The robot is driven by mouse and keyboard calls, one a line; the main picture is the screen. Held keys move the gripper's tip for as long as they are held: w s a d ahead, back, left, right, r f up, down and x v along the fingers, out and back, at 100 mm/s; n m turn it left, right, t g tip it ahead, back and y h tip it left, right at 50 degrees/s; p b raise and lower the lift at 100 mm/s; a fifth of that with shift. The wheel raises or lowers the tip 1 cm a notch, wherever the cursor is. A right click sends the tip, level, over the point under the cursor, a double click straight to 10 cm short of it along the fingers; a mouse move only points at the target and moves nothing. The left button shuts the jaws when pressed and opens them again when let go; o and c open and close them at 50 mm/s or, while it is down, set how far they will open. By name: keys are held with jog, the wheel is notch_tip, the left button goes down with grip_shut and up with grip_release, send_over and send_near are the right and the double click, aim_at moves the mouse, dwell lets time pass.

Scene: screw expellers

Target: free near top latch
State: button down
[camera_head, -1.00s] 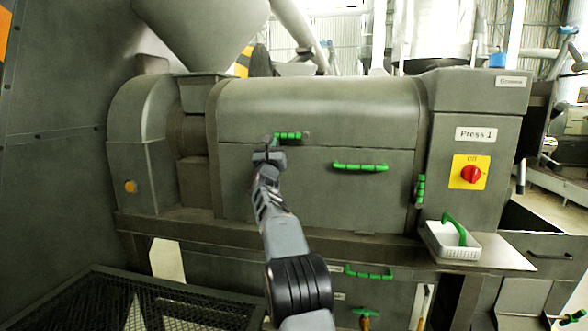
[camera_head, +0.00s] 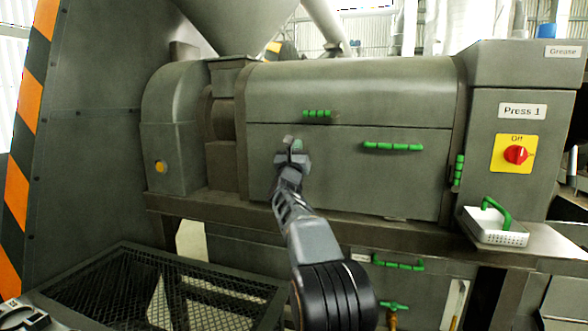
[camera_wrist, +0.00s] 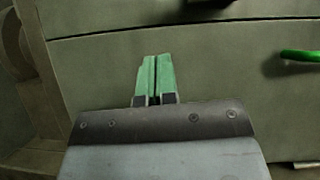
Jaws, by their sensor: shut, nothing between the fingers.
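In the wrist view the green fingertips of my gripper (camera_wrist: 155,75) are together and empty, against the plain panel. A dark piece at the top edge of the wrist view is cut off; I cannot tell if it belongs to the latch.
A green handle (camera_head: 393,146) is on the front panel, with an upright green latch (camera_head: 458,170) right of it. A red switch (camera_head: 515,154) and a white basket (camera_head: 494,226) are at the right. A mesh-topped frame (camera_head: 150,290) stands low at the left.

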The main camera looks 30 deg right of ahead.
jog(key=shift+b+v, duration=0.55)
jog(key=shift+v, duration=1.65)
jog(key=shift+a, duration=0.1)
